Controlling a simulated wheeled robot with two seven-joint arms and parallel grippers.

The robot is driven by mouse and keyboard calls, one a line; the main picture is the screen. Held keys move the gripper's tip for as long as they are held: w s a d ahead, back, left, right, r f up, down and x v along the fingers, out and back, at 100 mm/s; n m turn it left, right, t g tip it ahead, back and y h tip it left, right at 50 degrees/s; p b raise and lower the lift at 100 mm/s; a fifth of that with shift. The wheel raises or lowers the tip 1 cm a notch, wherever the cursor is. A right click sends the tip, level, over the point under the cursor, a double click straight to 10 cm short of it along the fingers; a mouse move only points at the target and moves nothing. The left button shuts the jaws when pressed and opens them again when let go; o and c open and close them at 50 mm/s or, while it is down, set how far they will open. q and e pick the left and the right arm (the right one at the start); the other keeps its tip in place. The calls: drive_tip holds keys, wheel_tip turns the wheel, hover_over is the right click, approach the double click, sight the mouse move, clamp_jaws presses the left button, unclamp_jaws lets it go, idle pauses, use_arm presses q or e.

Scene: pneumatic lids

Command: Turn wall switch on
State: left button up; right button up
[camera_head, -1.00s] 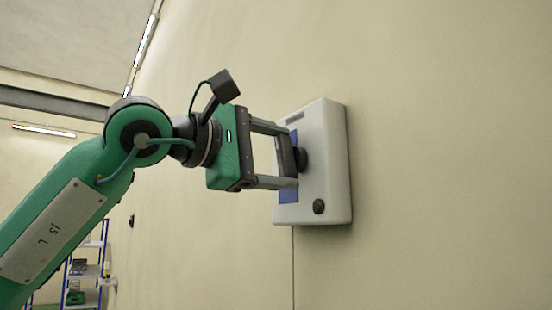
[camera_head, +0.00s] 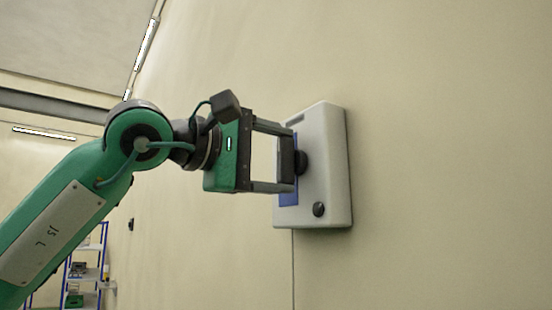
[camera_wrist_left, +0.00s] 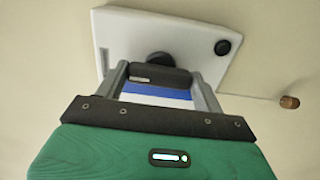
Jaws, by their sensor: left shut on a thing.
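The wall switch (camera_head: 325,165) is a white box on the wall with a blue panel (camera_head: 287,198) on its front. A black rotary handle (camera_head: 301,162) stands out from the blue panel, and a small round black knob (camera_head: 319,209) sits lower on the box. My left gripper (camera_head: 290,160) reaches in from the left and is shut on the handle's dark bar. In the left wrist view the bar (camera_wrist_left: 160,75) lies across between the two fingers, in front of the white box (camera_wrist_left: 120,30). My right gripper is not in view.
The beige wall (camera_head: 440,150) around the box is clear. A thin cable line runs down the wall below the box. A small brown cylinder (camera_wrist_left: 289,102) shows on the wall in the left wrist view. Shelves (camera_head: 88,265) stand far off at lower left.

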use_arm(q)
drive_tip(key=o, duration=1)
drive_tip(key=shift+s+a+f, duration=0.1)
drive_tip(key=shift+s+a, duration=0.05)
drive_tip(key=b+v, duration=0.5)
drive_tip(key=v, duration=0.8)
drive_tip(key=shift+s+a, duration=0.15)
drive_tip(key=shift+s, duration=0.05)
